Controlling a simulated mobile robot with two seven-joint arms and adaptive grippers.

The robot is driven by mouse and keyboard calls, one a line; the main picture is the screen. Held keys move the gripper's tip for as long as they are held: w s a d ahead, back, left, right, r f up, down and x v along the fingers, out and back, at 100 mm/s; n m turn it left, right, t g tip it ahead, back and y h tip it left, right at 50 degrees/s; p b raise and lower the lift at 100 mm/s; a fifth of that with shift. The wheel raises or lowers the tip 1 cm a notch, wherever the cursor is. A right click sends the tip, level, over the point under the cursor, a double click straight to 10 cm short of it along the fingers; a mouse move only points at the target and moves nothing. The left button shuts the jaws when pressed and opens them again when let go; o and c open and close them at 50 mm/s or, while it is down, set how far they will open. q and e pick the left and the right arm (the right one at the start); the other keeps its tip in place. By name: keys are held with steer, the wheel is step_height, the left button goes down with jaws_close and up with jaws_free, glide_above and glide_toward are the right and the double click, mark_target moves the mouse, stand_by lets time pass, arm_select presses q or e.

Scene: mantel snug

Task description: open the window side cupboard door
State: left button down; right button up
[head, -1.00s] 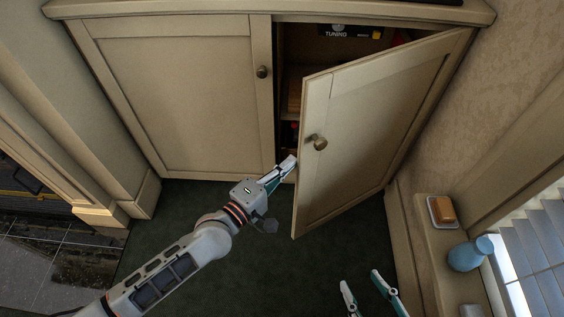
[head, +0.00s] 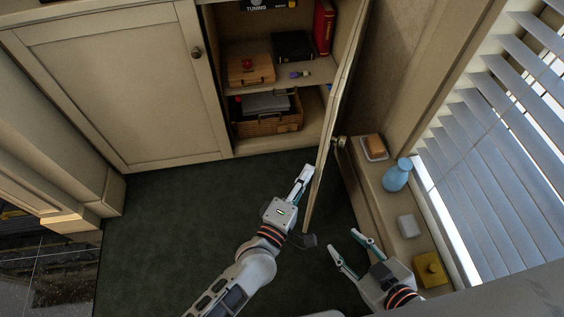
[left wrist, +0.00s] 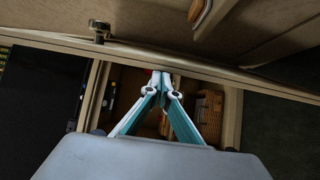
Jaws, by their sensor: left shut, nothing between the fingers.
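The window side cupboard door (head: 330,135) is swung wide open and seen nearly edge-on in the head view, close to the window side wall. Its knob (head: 339,141) shows on the far side of the door. My left gripper (head: 306,170) is shut and empty, at the inner face of the door near its free edge; whether it touches is hard to tell. In the left wrist view its fingertips (left wrist: 160,74) meet. My right gripper (head: 343,240) is open and empty, low at the right, near the sill.
The open cupboard holds a wooden box (head: 251,69), a wicker basket (head: 267,116), a black box (head: 293,46) and red books (head: 323,27). The left cupboard door (head: 120,80) is closed. A sill (head: 385,205) holds a soap dish, blue vase (head: 397,175) and yellow box (head: 430,270). The green floor is clear.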

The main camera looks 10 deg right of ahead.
arm_select(q)
steer(key=s+d, duration=0.1)
steer(key=d, duration=0.2)
steer(key=shift+s, duration=0.4)
steer(key=shift+s+d, duration=0.15)
steer(key=shift+d, duration=0.1)
steer(key=shift+a, duration=0.1)
